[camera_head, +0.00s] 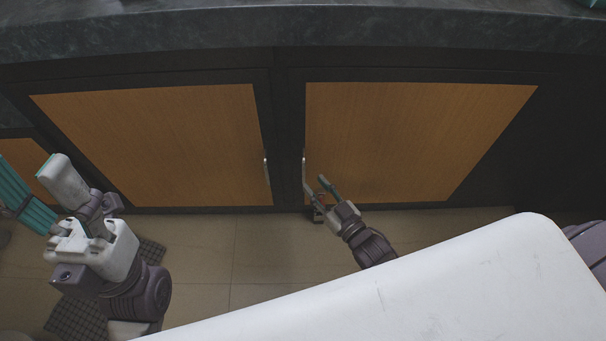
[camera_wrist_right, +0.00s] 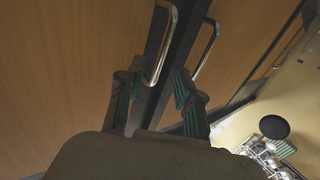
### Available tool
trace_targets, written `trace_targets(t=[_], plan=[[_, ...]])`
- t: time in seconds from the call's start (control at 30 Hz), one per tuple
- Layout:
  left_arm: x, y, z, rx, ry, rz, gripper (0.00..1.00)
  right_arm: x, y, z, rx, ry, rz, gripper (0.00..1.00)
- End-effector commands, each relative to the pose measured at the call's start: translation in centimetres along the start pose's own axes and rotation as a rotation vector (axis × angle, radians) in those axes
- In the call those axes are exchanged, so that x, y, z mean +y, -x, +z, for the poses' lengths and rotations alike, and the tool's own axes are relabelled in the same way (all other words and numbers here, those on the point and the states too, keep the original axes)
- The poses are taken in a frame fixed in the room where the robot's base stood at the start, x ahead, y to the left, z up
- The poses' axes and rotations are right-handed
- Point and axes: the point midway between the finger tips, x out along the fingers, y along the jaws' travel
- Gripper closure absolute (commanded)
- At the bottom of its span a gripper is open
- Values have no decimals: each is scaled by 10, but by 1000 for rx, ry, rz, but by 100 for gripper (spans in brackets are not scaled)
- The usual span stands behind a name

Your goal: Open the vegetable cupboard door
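Two wood-fronted cupboard doors are shut side by side, the left door (camera_head: 160,140) and the right door (camera_head: 410,135). No marking shows which is the vegetable cupboard. Each has an upright metal handle near the middle, the left handle (camera_head: 266,170) and the right handle (camera_head: 304,168). My right gripper (camera_head: 321,192) is open, close to the lower end of the right handle. In the right wrist view its fingers (camera_wrist_right: 156,98) are apart, with one handle (camera_wrist_right: 162,42) just beyond the gap; contact cannot be told. My left gripper (camera_head: 44,188) is open and empty, away at the left.
A dark stone worktop (camera_head: 300,28) overhangs the doors. Tiled floor (camera_head: 235,250) lies in front of them, with a dark grid mat (camera_head: 80,318) at the lower left. A black round thing (camera_wrist_right: 274,127) shows on the floor side in the right wrist view.

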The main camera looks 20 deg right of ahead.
Motion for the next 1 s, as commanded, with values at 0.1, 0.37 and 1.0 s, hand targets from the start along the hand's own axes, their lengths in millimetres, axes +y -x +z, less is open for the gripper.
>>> trace_targets(t=[0.1,0.37,1.0], plan=[[0,11,3,-2,0,0,49,0,-26,2,3,1,0,64],[0,19,5,-2,-1,1,49,0,-55,2,-1,0,0,64],[0,19,5,-3,0,1,49,0,-60,0,-1,0,0,100]])
